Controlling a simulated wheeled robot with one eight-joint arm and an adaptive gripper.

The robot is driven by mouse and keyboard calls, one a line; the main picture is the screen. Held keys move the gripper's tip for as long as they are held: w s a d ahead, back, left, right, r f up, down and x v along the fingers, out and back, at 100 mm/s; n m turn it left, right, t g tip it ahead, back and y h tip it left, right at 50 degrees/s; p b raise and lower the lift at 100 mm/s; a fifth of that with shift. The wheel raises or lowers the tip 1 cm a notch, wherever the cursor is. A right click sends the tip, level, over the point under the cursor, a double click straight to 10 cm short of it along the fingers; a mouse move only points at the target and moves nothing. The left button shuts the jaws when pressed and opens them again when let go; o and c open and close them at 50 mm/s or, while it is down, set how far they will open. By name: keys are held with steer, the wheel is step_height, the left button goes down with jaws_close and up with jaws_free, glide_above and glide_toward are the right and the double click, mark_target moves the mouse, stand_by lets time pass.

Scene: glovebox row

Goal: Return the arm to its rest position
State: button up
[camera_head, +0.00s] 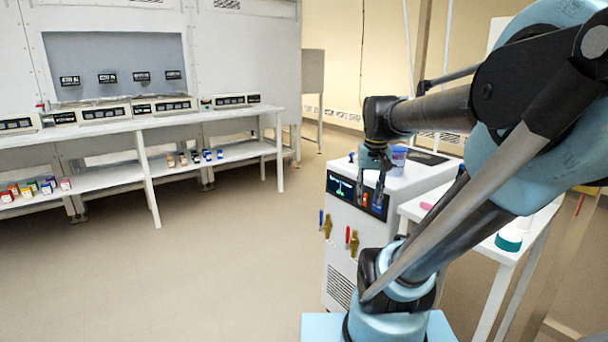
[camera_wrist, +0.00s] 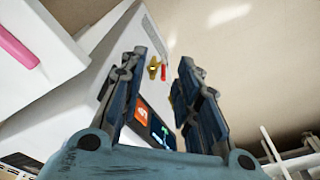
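My arm reaches in from the right of the head view, its forearm stretched out to the left. My gripper (camera_head: 370,196) points down at the arm's end, in front of the upper part of a white machine. In the wrist view my gripper (camera_wrist: 162,62) has its two dark fingers apart with nothing between them. The white machine (camera_head: 350,255) has a dark display panel and brass valves with red and blue handles. In the wrist view the white machine (camera_wrist: 120,85) shows behind the fingers. I cannot tell the exact gap between gripper and machine.
A blue-lidded tub (camera_head: 398,157) stands on or behind the machine top, near my gripper. A white side table (camera_head: 505,258) at right carries a pink item (camera_head: 426,206) and a teal-rimmed round item (camera_head: 508,240). A long white bench (camera_head: 110,128) lines the left. The floor (camera_head: 230,270) between is clear.

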steer(key=s+f+n, duration=0.1)
steer(key=s+f, duration=0.9)
steer(key=f, duration=0.2)
steer(key=shift+s+f+t, duration=0.15)
steer(key=shift+f+t, duration=0.1)
steer(key=shift+t, duration=0.05)
steer(key=shift+w+f, duration=0.2)
steer(key=shift+w, duration=0.25)
stand_by(3.1)
